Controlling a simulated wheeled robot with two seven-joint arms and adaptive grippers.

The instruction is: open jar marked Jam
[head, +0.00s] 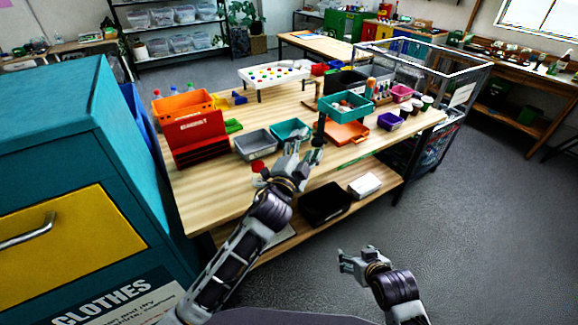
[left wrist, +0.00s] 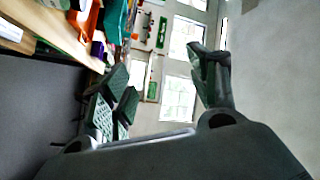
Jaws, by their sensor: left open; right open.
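No label reading Jam can be made out in either view. A small round red thing (head: 258,166), perhaps a jar lid, is at the front of the wooden table (head: 208,203), just left of my left gripper. What is under it is partly hidden. My left gripper (head: 303,150) is over the table's front edge, open, with nothing seen between its fingers. In the left wrist view its fingers (left wrist: 162,85) are spread wide, with only distant windows and wall between them. My right gripper (head: 345,261) is open and empty, low over the floor in front of the table.
A grey bin (head: 254,145), a teal bin (head: 281,131) and a red-orange caddy (head: 199,146) stand behind the left gripper. A raised teal tray (head: 346,105) and a purple bin (head: 391,122) are further right. A teal cabinet (head: 60,135) blocks the left. Floor at right is clear.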

